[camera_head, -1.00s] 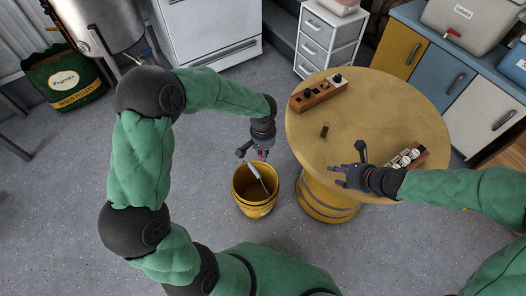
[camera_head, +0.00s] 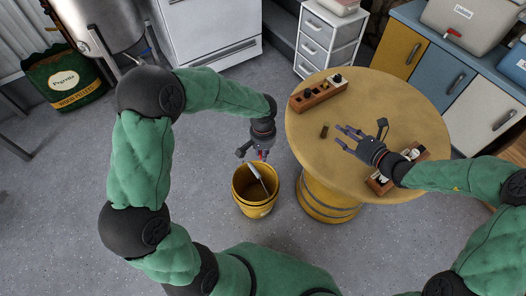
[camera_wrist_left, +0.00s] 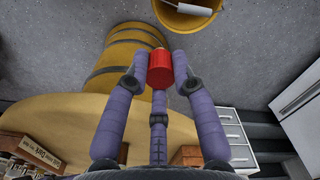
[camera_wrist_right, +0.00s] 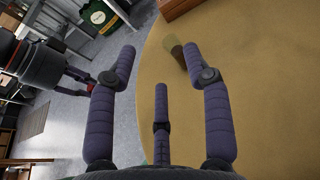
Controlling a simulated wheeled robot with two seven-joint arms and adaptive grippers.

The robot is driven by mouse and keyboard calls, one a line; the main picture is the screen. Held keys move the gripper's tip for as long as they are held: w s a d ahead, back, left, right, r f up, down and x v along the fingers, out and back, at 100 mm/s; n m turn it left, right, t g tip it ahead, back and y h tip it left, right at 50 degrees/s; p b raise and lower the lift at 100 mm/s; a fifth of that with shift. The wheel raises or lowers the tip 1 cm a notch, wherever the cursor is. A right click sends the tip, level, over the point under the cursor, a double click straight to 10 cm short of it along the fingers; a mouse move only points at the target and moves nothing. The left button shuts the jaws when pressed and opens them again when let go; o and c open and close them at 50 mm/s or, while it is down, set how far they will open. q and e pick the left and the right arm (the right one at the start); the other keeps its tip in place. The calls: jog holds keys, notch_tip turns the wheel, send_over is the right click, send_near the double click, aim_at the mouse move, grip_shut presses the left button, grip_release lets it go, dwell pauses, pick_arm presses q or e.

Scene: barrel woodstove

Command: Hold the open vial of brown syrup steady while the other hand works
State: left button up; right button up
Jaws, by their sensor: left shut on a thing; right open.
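The small brown vial (camera_head: 324,131) stands on the round yellow table (camera_head: 400,110), near its left side. My right gripper (camera_head: 343,136) is open and empty, its fingers pointing left at the vial from close by. In the right wrist view the vial (camera_wrist_right: 174,52) shows between the fingertips, closest to the right finger; I cannot tell whether they touch. My left gripper (camera_head: 260,157) is off the table's left side, above a yellow bucket. In the left wrist view it is shut on a red cap-like piece (camera_wrist_left: 160,68).
A wooden rack (camera_head: 318,94) with dark-topped items stands at the table's back left. Another rack (camera_head: 378,187) with white-topped items is partly hidden under my right arm. The table's middle is clear.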

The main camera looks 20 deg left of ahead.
send_near(326, 131)
jog(key=shift+x, duration=1.2)
jog(key=x, duration=0.5)
jog(key=shift+w+f, duration=0.1)
jog(key=shift+f, duration=0.05)
jog(key=shift+x, duration=1.1)
grip_shut()
